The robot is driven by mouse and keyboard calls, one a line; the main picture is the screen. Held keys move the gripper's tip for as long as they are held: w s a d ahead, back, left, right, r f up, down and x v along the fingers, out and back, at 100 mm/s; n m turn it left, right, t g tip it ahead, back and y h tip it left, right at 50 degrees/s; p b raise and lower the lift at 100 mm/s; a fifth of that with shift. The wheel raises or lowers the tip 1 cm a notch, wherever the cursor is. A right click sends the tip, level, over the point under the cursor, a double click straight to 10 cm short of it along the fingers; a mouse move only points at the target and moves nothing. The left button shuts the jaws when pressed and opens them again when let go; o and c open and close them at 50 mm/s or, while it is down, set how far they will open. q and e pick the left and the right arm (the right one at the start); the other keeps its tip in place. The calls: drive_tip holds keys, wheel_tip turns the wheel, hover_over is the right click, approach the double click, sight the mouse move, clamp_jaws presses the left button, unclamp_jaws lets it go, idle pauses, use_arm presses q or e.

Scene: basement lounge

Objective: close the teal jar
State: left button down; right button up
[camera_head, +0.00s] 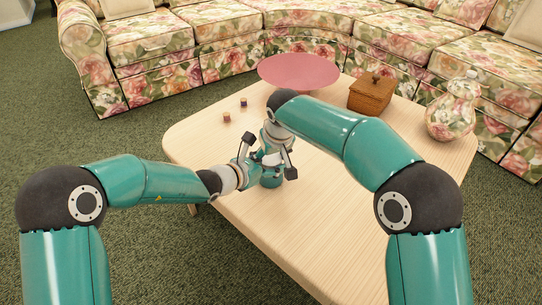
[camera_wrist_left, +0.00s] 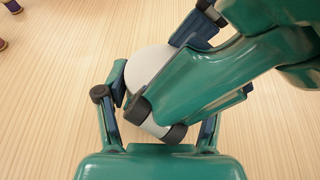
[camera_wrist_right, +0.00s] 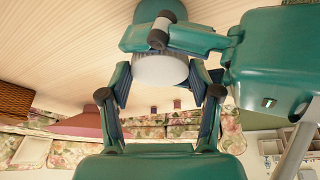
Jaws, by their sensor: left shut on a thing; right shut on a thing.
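The teal jar (camera_head: 270,181) stands on the table, largely hidden by my grippers. My left gripper (camera_head: 256,163) reaches in from the left and is shut on the jar's body. My right gripper (camera_head: 276,155) comes down from above and is shut on a pale round piece that looks like the lid. This pale lid shows between the fingers in the right wrist view (camera_wrist_right: 160,69) and, partly covered, in the left wrist view (camera_wrist_left: 146,66). The two grippers are close together and overlap in view. Whether the lid sits on the jar's rim or just above it, I cannot tell.
A floral sofa (camera_head: 215,45) curves behind. The table's front is clear.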

use_arm(q)
drive_tip(key=shift+f, duration=0.3)
use_arm(e)
drive_tip(key=shift+m, duration=0.4)
drive_tip(key=o, duration=0.7)
drive_tip(key=shift+r, duration=0.15)
